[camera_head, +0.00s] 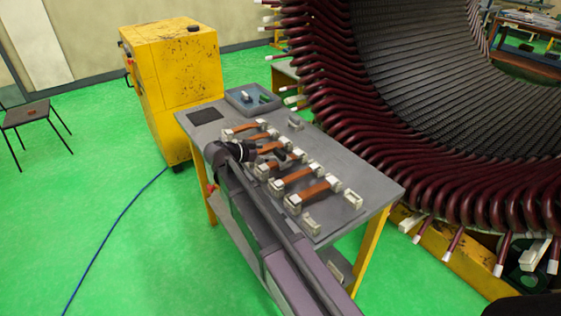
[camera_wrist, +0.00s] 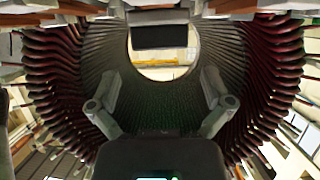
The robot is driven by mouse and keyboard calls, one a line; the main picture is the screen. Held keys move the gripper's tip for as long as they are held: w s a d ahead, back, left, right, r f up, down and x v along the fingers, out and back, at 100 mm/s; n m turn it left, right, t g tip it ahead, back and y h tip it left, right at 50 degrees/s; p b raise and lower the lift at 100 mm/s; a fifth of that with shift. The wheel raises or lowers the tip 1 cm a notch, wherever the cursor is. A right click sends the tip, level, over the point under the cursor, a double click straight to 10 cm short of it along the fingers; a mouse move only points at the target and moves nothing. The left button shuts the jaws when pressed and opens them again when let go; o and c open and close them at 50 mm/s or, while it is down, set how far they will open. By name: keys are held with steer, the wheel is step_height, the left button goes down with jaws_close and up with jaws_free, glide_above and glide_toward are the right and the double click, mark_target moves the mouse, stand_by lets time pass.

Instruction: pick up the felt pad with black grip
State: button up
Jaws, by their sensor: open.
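In the wrist view, what looks like the felt pad with black grip (camera_wrist: 160,36) shows at the top centre, a black block against a grey slab. This view appears upside down, so the block seems to stand on the bench. My gripper (camera_wrist: 159,80) is open, with its two fingers spread wide and nothing between them. The pad lies beyond the fingertips, apart from them. In the head view my gripper (camera_head: 273,151) is low over the bench among the copper pieces. A small dark shape is close to its tips, too small to identify surely.
The grey bench (camera_head: 375,186) carries several orange-brown strips with pale end blocks (camera_head: 315,190) around my gripper. A blue-grey tray (camera_head: 238,103) and a dark mat (camera_head: 204,115) are at its far end. The large stator (camera_head: 420,140) stands close to the right, a yellow cabinet (camera_head: 175,80) behind left.

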mark_target(279, 151)
steer(key=shift+w+d+f, duration=0.2)
steer(key=shift+w+d, duration=0.1)
steer(key=shift+d, duration=0.15)
steer(key=shift+f, duration=0.1)
steer(key=shift+b+x, duration=1.15)
steer(key=shift+x, duration=1.45)
steer(key=c, duration=1)
steer(key=shift+r, duration=0.25)
step_height(279, 151, up, 3)
steer(key=p, duration=0.3)
steer(key=s+r+p, duration=0.1)
steer(key=s+p, duration=0.1)
steer(key=s, duration=1.4)
steer(key=shift+r, duration=0.3)
